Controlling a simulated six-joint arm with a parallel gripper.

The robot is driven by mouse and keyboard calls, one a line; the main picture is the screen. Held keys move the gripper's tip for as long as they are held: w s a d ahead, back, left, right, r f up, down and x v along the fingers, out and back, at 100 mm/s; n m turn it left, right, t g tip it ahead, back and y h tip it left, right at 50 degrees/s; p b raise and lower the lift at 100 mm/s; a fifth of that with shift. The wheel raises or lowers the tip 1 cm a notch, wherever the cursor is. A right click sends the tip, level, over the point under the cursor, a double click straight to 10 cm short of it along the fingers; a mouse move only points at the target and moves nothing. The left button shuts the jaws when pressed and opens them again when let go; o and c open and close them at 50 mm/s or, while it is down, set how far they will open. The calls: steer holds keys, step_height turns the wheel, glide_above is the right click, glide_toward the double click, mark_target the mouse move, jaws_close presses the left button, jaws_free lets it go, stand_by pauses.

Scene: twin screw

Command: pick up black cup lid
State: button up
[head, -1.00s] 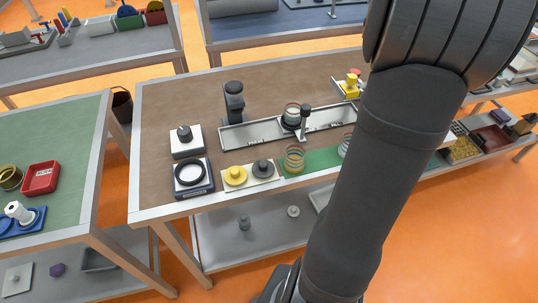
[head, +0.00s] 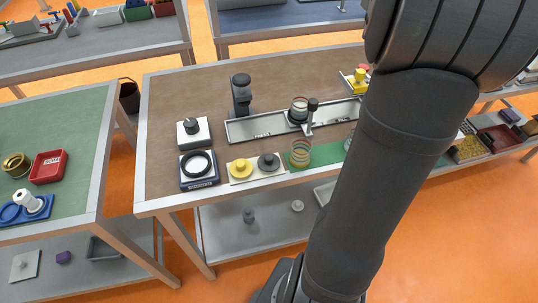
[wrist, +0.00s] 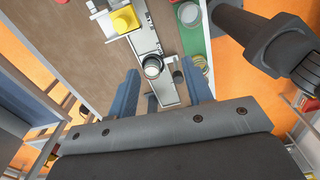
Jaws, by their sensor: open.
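The black cup lid (head: 268,161), a dark round disc with a raised knob, appears to be the one lying on a pale board beside a yellow lid (head: 241,168) near the table's front edge. The head view shows my arm but not the fingers clearly.
A long metal tray (head: 262,127) holds a jar (head: 298,107) and a dark-topped post (head: 313,104). A dark upright device (head: 241,95) stands behind. A black ring (head: 197,164) and a knobbed white box (head: 193,132) are left. A coil (head: 300,153) stands on green. The table's back left is bare.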

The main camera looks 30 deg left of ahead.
steer(key=s+a+f+m, duration=0.3)
steer(key=s+a, duration=0.6)
steer(key=s, duration=0.3)
steer(key=m, duration=0.3)
glide_above(270, 157)
steer(key=f, duration=1.7)
steer(key=shift+s+d+f, duration=0.15)
steer(key=shift+s+f, duration=0.05)
steer(key=shift+s, duration=0.05)
steer(key=shift+w+f, duration=0.2)
steer(key=shift+f, duration=2.35)
jaws_close()
